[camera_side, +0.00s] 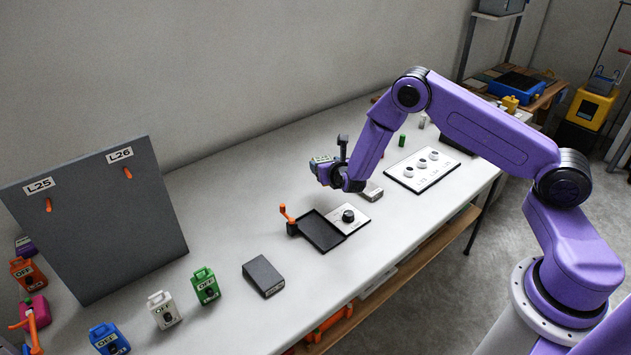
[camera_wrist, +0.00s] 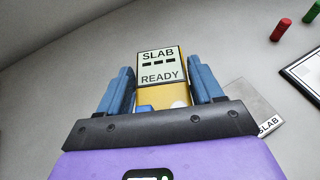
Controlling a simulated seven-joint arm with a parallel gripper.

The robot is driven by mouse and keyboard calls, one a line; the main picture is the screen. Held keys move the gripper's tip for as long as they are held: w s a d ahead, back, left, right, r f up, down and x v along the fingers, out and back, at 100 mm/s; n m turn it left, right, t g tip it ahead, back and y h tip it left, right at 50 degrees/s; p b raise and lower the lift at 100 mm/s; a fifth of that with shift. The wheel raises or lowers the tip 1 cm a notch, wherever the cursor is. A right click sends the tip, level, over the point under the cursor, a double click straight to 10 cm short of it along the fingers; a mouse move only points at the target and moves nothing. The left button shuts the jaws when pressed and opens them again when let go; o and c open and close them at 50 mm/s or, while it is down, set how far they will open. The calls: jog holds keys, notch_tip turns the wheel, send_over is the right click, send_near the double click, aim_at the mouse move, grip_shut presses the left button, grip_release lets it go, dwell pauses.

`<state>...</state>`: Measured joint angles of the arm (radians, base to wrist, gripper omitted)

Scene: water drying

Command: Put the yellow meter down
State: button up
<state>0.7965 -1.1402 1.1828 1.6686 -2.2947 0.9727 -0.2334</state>
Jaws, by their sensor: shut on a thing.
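The yellow meter (camera_wrist: 170,95) is between the two blue fingers of my gripper (camera_wrist: 163,76) in the wrist view. Its screen faces the camera and reads "SLAB", three dashes and "READY". In the side view my gripper (camera_side: 322,170) hangs above the bench, behind the black tray and dial panel. The yellow body of the meter cannot be made out clearly there. A grey block marked "SLAB" (camera_wrist: 250,103) lies on the bench to the right of my gripper in the wrist view. It also shows just right of my gripper in the side view (camera_side: 371,192).
The black tray with a dial panel (camera_side: 322,232) has an orange lever (camera_side: 287,214) at its left. A white panel with three round knobs (camera_side: 422,168) lies to the right. A grey wedge (camera_side: 263,276), coloured boxes and an upright board (camera_side: 100,220) stand left. Bare bench lies around the tray.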

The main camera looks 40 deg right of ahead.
send_over(315, 190)
notch_tip(315, 190, down, 6)
jog(key=shift+r, duration=0.1)
jog(key=shift+f, duration=1.6)
jog(key=shift+f, duration=0.2)
jog(key=o, duration=1.2)
jog(key=shift+o, duration=0.2)
jog(key=shift+s+r, duration=0.1)
jog(key=shift+r, duration=0.1)
jog(key=v, duration=1.1)
jog(key=shift+s+a+r, duration=0.15)
jog(key=shift+s+a, duration=0.05)
jog(key=shift+s, duration=0.1)
